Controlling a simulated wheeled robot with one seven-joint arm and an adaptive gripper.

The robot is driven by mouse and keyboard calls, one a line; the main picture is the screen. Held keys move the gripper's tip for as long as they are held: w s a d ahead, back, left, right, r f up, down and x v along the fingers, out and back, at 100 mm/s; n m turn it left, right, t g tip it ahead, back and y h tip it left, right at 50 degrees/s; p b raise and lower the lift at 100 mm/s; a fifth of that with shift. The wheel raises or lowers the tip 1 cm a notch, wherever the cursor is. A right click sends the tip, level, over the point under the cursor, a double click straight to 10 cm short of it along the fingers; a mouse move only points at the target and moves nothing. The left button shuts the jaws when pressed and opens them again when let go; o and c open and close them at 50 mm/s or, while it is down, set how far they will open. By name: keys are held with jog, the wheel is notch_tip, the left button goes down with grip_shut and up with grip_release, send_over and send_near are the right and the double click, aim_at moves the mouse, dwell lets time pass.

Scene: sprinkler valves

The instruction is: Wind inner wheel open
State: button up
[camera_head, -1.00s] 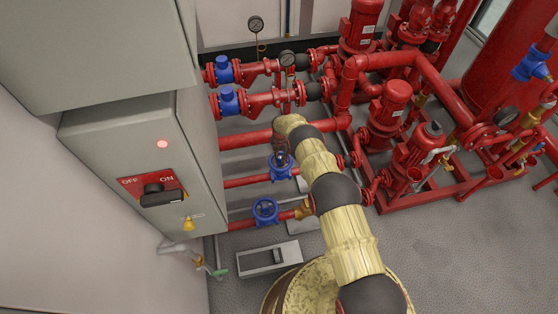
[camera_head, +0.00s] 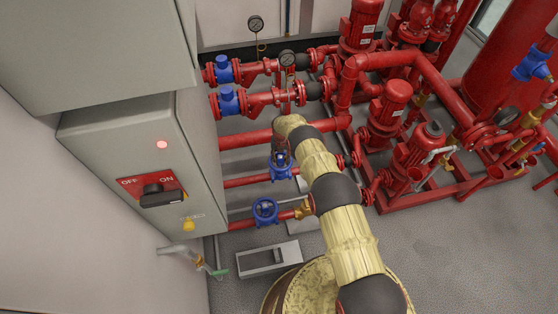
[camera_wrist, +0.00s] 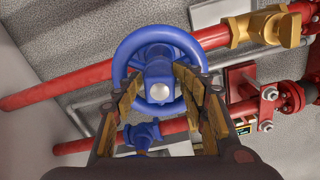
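The inner wheel (camera_head: 281,167) is a blue handwheel on the farther of the two low red pipes in the head view. My gripper (camera_head: 281,154) is right at it and covers part of it. In the wrist view a blue wheel (camera_wrist: 160,40) with a pale round hub cap is straight ahead. The fingers of my gripper (camera_wrist: 158,82) are spread, one on each side of the hub, overlapping the rim. I cannot tell whether they touch it. The outer blue wheel (camera_head: 265,210) stands nearer in the head view, free of my gripper.
A grey cabinet (camera_head: 145,150) with an OFF/ON switch stands left of the valves. Red pumps (camera_head: 390,105) and pipes fill the right. A grey box (camera_head: 268,258) lies on the floor. In the wrist view a brass fitting (camera_wrist: 265,30) sits on the upper pipe.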

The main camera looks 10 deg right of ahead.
aim_at(281, 157)
jog(key=shift+o, duration=0.4)
jog(key=shift+s+f, duration=0.1)
jog(key=shift+s, duration=0.1)
notch_tip(281, 157, up, 3)
jog(key=shift+w+r+p, duration=0.1)
jog(key=shift+r+p, duration=0.05)
jog(key=shift+p, duration=0.25)
